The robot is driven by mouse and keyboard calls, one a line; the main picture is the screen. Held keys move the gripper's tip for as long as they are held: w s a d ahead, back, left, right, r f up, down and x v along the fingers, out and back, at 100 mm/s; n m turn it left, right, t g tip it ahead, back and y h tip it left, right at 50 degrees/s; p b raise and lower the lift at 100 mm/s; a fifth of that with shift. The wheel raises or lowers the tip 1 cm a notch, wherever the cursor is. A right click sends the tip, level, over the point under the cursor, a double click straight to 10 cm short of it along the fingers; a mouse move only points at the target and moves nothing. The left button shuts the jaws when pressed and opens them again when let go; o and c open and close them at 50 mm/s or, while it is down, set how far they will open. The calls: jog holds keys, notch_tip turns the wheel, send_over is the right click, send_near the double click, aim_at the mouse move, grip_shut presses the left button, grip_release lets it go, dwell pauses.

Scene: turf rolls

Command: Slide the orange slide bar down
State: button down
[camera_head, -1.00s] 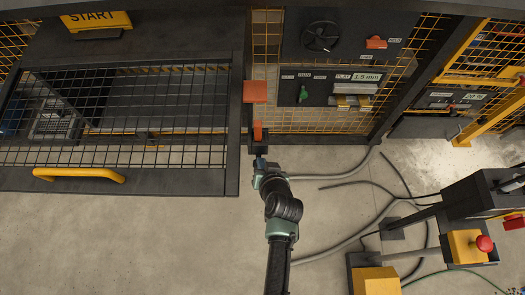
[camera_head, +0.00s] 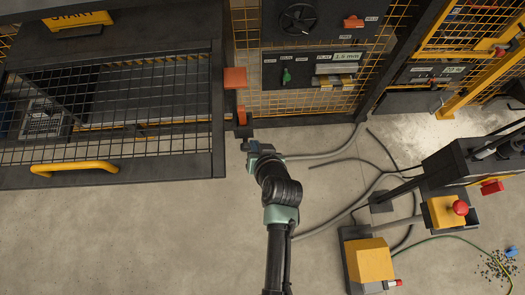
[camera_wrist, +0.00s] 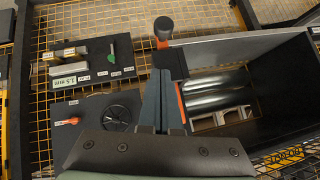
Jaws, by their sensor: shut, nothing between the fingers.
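The orange slide bar (camera_head: 242,115) stands upright at the right edge of the dark cage door, its lower end at a small black block. In the wrist view an orange and dark knob-like end (camera_wrist: 163,28) shows beyond the black block (camera_wrist: 170,62). My gripper (camera_head: 248,146) is shut and empty, just below the black block in the head view. In the wrist view its closed fingers (camera_wrist: 163,85) point at the block and partly cover it. I cannot tell whether the tips touch it. A larger orange block (camera_head: 235,78) sits above the bar.
A yellow handle (camera_head: 75,168) is on the mesh door (camera_head: 120,105) to the left. A panel with a green lever (camera_head: 286,76) is to the right. Grey hoses (camera_head: 330,154) and a yellow box with a red button (camera_head: 446,210) are at right. The floor at lower left is clear.

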jog(key=v, duration=0.6)
dwell(0.6)
